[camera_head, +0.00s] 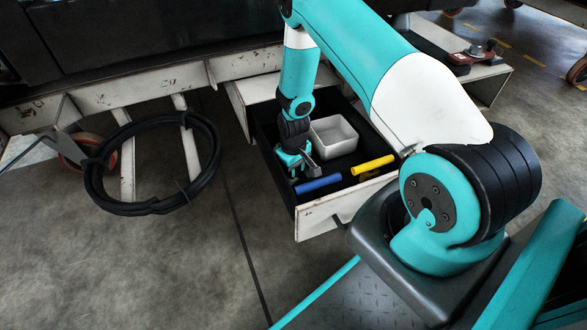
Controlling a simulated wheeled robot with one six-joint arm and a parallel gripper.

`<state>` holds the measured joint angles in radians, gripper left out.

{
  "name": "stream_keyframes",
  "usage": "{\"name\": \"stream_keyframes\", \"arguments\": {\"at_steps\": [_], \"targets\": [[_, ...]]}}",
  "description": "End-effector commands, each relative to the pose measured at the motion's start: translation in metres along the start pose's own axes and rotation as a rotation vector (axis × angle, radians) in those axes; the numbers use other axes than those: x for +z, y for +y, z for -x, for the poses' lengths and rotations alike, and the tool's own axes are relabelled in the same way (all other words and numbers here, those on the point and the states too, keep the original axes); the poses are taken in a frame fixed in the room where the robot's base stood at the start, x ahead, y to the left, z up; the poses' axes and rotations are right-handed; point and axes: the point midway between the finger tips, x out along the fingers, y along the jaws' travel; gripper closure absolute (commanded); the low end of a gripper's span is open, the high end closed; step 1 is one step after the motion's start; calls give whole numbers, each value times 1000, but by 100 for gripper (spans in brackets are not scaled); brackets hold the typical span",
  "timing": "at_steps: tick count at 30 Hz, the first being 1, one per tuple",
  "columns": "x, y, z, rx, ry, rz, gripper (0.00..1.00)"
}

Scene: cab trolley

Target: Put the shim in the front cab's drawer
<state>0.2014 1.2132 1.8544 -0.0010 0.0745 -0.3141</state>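The front cab's drawer (322,212) is pulled open, with a white front panel and a dark inside. My arm reaches over it, and my gripper (305,172) points down at the drawer's left part, beside a blue cylinder (318,184). A small grey piece shows at the gripper's fingers. I cannot tell whether it is a finger or the shim. The fingers are too small and partly hidden to show whether they are open or shut. I cannot make out the shim for certain anywhere.
Inside the drawer are a pale open bin (334,137), right of my gripper, and a yellow cylinder (373,165) near the front. A coiled black hose (152,208) hangs at the left. A red device (474,57) sits on a white step (486,78) at the upper right.

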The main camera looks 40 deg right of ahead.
Motion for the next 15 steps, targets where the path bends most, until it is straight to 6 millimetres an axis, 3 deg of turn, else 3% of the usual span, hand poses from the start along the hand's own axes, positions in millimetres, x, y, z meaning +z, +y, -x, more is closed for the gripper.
{"name": "stream_keyframes", "arguments": {"at_steps": [9,15], "targets": [[-1,0,70,1,3,0,71],[0,0,105,0,1,0,71]]}}
